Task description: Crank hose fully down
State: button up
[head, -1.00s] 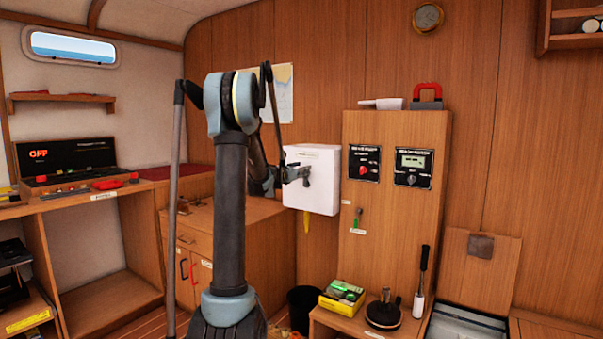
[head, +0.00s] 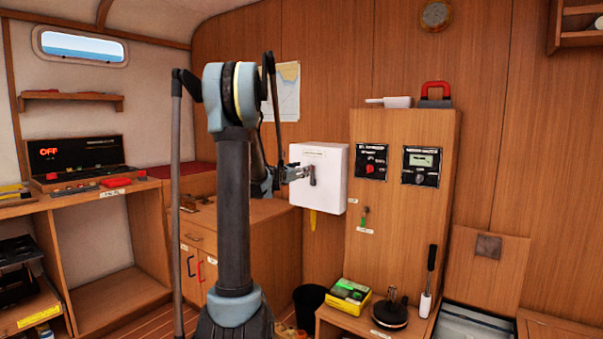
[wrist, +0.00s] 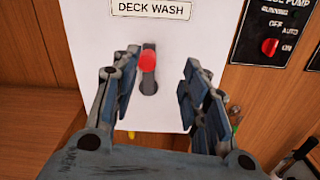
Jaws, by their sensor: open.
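A white box (head: 325,160) labelled "DECK WASH" is fixed to the wood wall. A grey crank (wrist: 149,87) sits on its front, with a red knob (wrist: 147,62) near the upper part of the crank. A yellow hose end (head: 312,219) hangs below the box. My gripper (head: 299,173) is at the box front. In the wrist view my gripper (wrist: 157,88) is open, its fingers on either side of the crank and knob, with gaps visible to both. Whether any finger touches the box is unclear.
A wooden cabinet with a pump panel (head: 371,162) and a second panel (head: 420,165) stands right of the box. A wooden counter (head: 245,211) lies below left. A black bin (head: 309,302) and a yellow-green box (head: 348,294) are lower down.

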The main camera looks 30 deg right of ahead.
jog(key=v, duration=1.2)
dwell(1.1)
jog(key=shift+s, duration=0.1)
jog(key=v, duration=1.2)
jog(key=shift+f, duration=0.1)
dwell(0.5)
